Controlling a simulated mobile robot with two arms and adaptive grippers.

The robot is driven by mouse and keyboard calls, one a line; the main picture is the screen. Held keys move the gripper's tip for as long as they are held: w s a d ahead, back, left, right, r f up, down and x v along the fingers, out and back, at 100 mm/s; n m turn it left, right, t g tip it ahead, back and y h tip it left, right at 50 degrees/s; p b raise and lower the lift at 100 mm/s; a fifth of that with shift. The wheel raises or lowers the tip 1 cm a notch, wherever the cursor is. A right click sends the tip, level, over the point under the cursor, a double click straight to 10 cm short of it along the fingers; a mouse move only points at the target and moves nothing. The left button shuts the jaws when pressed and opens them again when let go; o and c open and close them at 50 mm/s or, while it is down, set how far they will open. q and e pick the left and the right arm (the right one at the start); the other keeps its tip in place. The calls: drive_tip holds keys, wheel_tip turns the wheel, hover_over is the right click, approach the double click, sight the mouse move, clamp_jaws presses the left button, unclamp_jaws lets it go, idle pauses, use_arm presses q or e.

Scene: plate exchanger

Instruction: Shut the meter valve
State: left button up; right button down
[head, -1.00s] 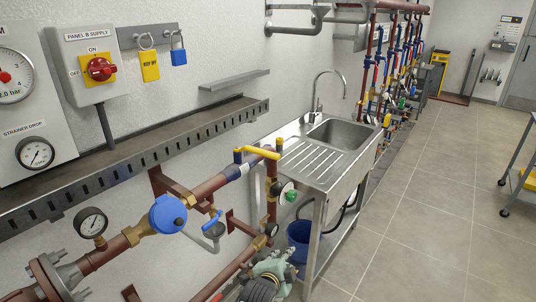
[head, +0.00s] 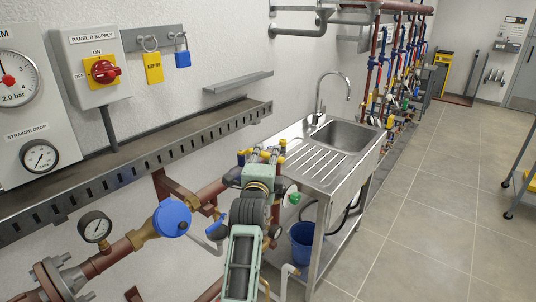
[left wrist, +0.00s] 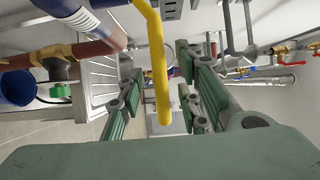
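The meter valve's yellow lever (head: 266,154) is on the pipe beyond the round blue meter (head: 173,218), partly hidden behind my left gripper (head: 263,160) in the head view. In the left wrist view the bent yellow lever (left wrist: 158,70) runs down the middle, between the two green fingers of my left gripper (left wrist: 158,105). The gripper is open, with a gap showing on both sides of the lever. I cannot tell how deep the lever sits between the fingers. My right gripper is in neither view.
The steel sink unit (head: 318,168) stands close to the right, with a blue bucket (head: 301,240) below it. A slotted cable tray (head: 150,155) runs along the wall above the pipe. A pressure gauge (head: 95,227) stands on the pipe at left. The floor at right is open.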

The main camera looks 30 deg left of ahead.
use_arm(q)
drive_tip(key=shift+x, duration=0.85)
clamp_jaws()
